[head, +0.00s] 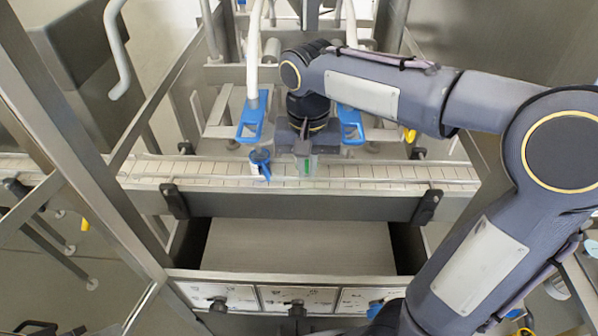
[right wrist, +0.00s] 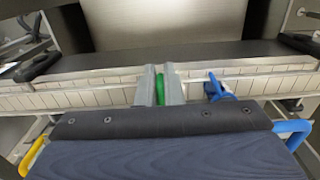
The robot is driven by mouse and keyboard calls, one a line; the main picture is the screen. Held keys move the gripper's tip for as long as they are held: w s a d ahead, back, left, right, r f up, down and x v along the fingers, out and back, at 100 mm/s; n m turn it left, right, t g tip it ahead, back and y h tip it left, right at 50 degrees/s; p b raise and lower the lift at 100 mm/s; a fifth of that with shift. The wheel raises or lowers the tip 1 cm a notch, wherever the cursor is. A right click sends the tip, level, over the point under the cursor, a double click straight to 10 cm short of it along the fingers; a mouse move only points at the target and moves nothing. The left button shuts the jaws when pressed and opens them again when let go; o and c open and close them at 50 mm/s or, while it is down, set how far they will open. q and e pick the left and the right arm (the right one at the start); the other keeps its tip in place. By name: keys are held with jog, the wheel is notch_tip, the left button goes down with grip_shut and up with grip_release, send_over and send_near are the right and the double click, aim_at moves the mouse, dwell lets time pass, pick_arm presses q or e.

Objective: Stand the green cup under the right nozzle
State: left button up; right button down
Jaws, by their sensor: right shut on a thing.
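My right gripper (head: 303,165) is shut on the green cup (right wrist: 160,90), over the slatted conveyor. Only a narrow green strip of the cup shows between the two grey fingers in the right wrist view; the rest is hidden. The right nozzle (head: 350,122), with a blue end, is to the right of the gripper, partly behind my right arm. The left nozzle (head: 251,120), a white pipe with a blue end, hangs to the left. My left gripper is not in view.
The pale slatted conveyor (head: 400,173) runs across the picture, with dark brackets on its front edge. Its stretch right of the gripper looks clear. A steel frame post (head: 80,150) stands at the left. Labelled panels (head: 297,299) are at the front.

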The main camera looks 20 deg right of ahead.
jog(key=w+f, duration=0.2)
jog(key=w+d+f, duration=0.1)
jog(key=w+f, duration=0.2)
jog(key=shift+f, duration=0.25)
jog(key=f, duration=0.3)
jog(key=shift+w+d, duration=0.15)
jog(key=shift+w, duration=0.25)
jog(key=shift+f, duration=0.45)
jog(key=shift+f, duration=0.1)
jog(key=shift+f, duration=0.15)
jog(key=c, duration=1.6)
grip_release()
jog(key=shift+o, duration=0.2)
